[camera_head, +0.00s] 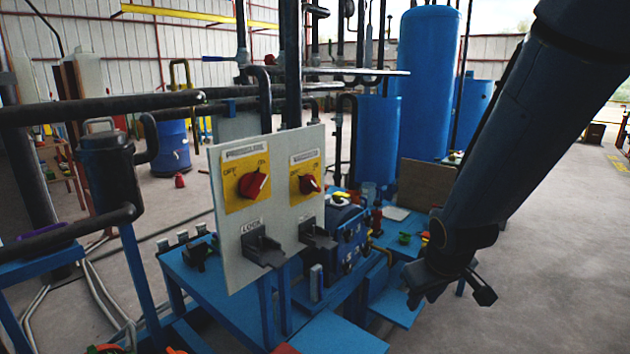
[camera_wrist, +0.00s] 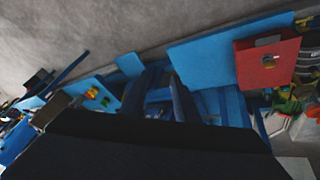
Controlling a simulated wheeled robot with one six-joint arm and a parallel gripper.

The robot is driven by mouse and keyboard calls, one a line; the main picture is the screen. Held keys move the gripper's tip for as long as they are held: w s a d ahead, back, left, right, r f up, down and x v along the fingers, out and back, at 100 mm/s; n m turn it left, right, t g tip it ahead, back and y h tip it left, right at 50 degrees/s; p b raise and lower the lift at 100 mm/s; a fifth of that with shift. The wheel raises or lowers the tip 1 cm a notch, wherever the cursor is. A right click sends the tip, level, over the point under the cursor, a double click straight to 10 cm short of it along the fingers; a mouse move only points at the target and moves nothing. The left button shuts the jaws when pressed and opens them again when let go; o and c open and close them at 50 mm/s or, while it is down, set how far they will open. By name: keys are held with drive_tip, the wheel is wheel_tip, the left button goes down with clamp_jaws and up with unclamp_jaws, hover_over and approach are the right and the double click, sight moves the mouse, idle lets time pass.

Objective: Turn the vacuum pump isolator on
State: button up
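A pale upright panel (camera_head: 225,240) carries two rotary isolators on yellow plates. The left isolator knob (camera_head: 253,184) is red, with OFF and ON lettering above it. The right isolator knob (camera_head: 309,184) is also red and looks smaller from here. Labels sit above both, too blurred to read surely, so I cannot tell which is the vacuum pump's. The exact knob settings are unclear. My gripper (camera_head: 450,296) hangs low, well to the right of the panel and apart from both knobs. Nothing shows held in it.
Two black lock brackets (camera_head: 262,248) (camera_head: 317,236) jut out below the knobs. Blue pump equipment (camera_head: 347,235) stands behind the panel's right edge. Black pipes (camera_head: 100,107) run at the left. A red box (camera_wrist: 268,62) shows in the wrist view. Floor is clear at right (camera_head: 560,250).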

drive_tip(key=w+a+r+n+t+y+p, duration=0.2)
drive_tip(key=w+r+n+t, duration=0.2)
drive_tip(key=w, duration=0.5)
drive_tip(key=n+t+y+p, duration=0.2)
drive_tip(key=n+y+p, duration=0.3)
drive_tip(key=n+y, duration=0.75)
approach(316, 186)
drive_tip(key=a, duration=0.1)
drive_tip(key=shift+m, duration=0.45)
drive_tip(key=p+x, duration=0.2)
drive_tip(key=x, duration=0.6)
drive_tip(key=shift+w+d, duration=0.2)
clamp_jaws()
